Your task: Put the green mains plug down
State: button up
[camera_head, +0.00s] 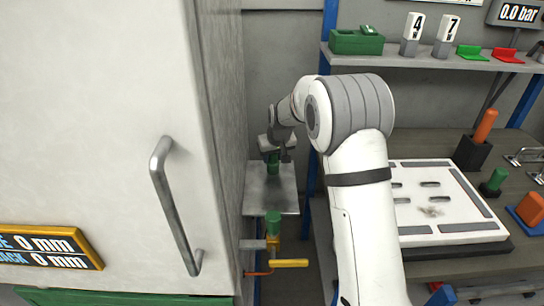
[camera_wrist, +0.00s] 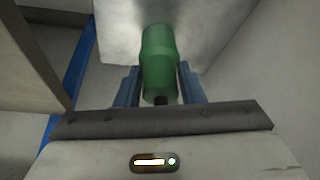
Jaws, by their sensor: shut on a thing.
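The green mains plug (camera_wrist: 158,58) is held between the two blue fingers of my gripper (camera_wrist: 158,78) in the wrist view. In the head view the plug (camera_head: 272,163) hangs below my gripper (camera_head: 278,152), partly hidden by it. A small grey metal shelf (camera_head: 262,200) lies under the plug; it also fills the top of the wrist view (camera_wrist: 205,25). I cannot tell whether the plug touches the shelf.
A white cabinet with a bar handle (camera_head: 172,205) stands close on the left. Another green piece (camera_head: 273,222) sits below the shelf near a yellow lever (camera_head: 290,263). On the right are a workbench with a white slotted board (camera_head: 430,200) and a wall shelf (camera_head: 390,58).

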jog(key=o, duration=1)
jog(key=v, duration=1.2)
jog(key=s+d+r+m, duration=0.15)
jog(key=s+d, duration=0.25)
jog(key=s, duration=0.5)
jog(key=s+d+r+m, duration=0.15)
jog(key=s+d, duration=0.35)
jog(key=s, duration=0.5)
jog(key=s+d+f, duration=0.1)
jog(key=s, duration=0.4)
jog(key=s+d+f+g+h, duration=0.1)
jog(key=s, duration=0.5)
jog(key=s+d+f+g, duration=0.1)
jog(key=s, duration=0.4)
jog(key=shift+s+d+f+m, duration=0.2)
jog(key=shift+s+d+m, duration=0.05)
jog(key=shift+s+m, duration=0.05)
notch_tip(320, 180, up, 7)
jog(key=p, duration=0.7)
jog(key=shift+s, duration=0.15)
